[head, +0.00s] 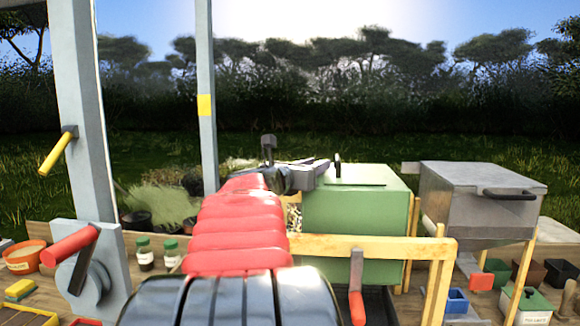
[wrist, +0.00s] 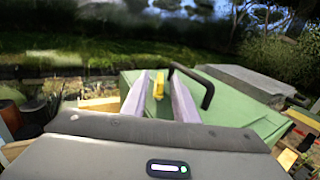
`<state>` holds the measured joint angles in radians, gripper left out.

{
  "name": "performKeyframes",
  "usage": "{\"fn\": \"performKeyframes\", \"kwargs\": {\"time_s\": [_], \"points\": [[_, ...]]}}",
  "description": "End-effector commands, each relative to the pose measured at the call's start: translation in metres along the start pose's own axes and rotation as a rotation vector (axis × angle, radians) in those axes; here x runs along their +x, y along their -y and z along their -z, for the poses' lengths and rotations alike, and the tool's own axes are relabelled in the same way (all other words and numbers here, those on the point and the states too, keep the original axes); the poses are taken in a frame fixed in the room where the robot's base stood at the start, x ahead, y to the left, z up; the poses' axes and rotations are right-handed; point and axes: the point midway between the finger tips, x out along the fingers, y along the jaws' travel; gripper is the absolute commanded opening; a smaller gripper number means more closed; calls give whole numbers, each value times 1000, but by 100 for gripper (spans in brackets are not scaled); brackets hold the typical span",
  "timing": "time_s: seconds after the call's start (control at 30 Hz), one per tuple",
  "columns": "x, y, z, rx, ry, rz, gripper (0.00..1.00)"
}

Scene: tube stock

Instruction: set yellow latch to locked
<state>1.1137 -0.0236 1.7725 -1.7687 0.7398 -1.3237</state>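A small yellow piece, seemingly the yellow latch (wrist: 158,84), shows in the wrist view at the near side of a green box (wrist: 235,110). It stands roughly upright, with clear space to each finger. My gripper (wrist: 157,76) is open, its two pale fingers either side of the latch in the picture; I cannot tell how deep it sits between them. In the head view my gripper (head: 318,168) is at the top left of the green box (head: 355,215), and the latch is hidden there behind my arm.
A black handle (wrist: 205,85) rises from the green lid close to the right finger. A grey lidded box (head: 482,190) stands to the right. A wooden rail (head: 370,243) with a red-handled lever (head: 357,300) is in front. A yellow lever (head: 57,152) is on the left post.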

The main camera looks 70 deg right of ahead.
Motion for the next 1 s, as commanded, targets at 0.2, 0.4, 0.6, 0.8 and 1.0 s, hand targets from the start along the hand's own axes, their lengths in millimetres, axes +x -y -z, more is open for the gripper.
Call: {"fn": "performKeyframes", "kwargs": {"time_s": [0.2, 0.4, 0.6, 0.8, 1.0], "points": [[0, 0, 0, 0, 0, 0, 25], [0, 0, 0, 0, 0, -1, 11], [-1, 0, 0, 0, 0, -1, 0], [-4, 0, 0, -1, 0, -1, 0], [-1, 0, 0, 0, 0, 8, 0]]}}
